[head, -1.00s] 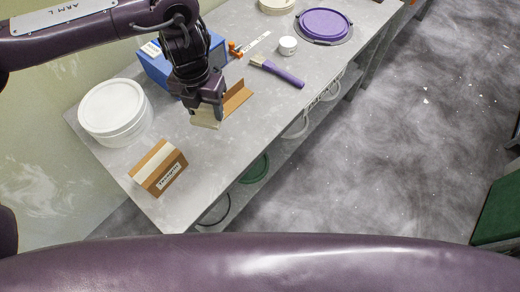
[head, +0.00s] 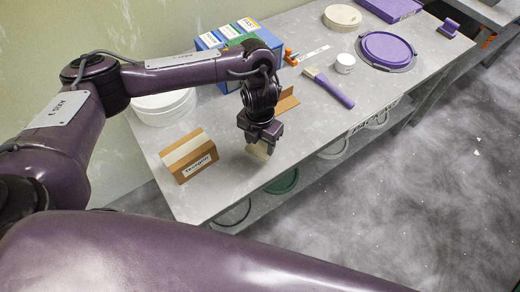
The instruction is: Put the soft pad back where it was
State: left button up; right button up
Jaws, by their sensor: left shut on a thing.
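My left gripper (head: 260,135) is shut on a pale beige pad (head: 259,150), which I take to be the soft pad. The gripper points down over the near part of the grey bench (head: 232,185). The fingers cover the pad's upper part. I cannot tell whether the pad touches the bench. A brown angled piece (head: 288,101) stands behind the gripper, partly hidden by it. A brown box (head: 188,157) with a cream strip on top and a white label sits to the left of the gripper. My right gripper is out of view.
A white tub (head: 165,106) and a blue box (head: 265,37) stand along the wall side, partly behind my arm. A purple-handled brush (head: 330,87), a small white jar (head: 345,63) and a purple lid (head: 388,50) lie farther along. Bench between box and gripper is clear.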

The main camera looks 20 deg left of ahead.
aim_at(260, 150)
pick_arm(q)
notch_tip(260, 150, down, 4)
jog(key=shift+s+d+r+b, duration=0.1)
jog(key=shift+r+b, duration=0.15)
jog(key=shift+b, duration=0.3)
jog(key=shift+f, duration=0.3)
jog(key=shift+f, duration=0.25)
jog(key=o, duration=1)
jog(key=shift+r, duration=0.1)
jog(key=shift+c, duration=0.2)
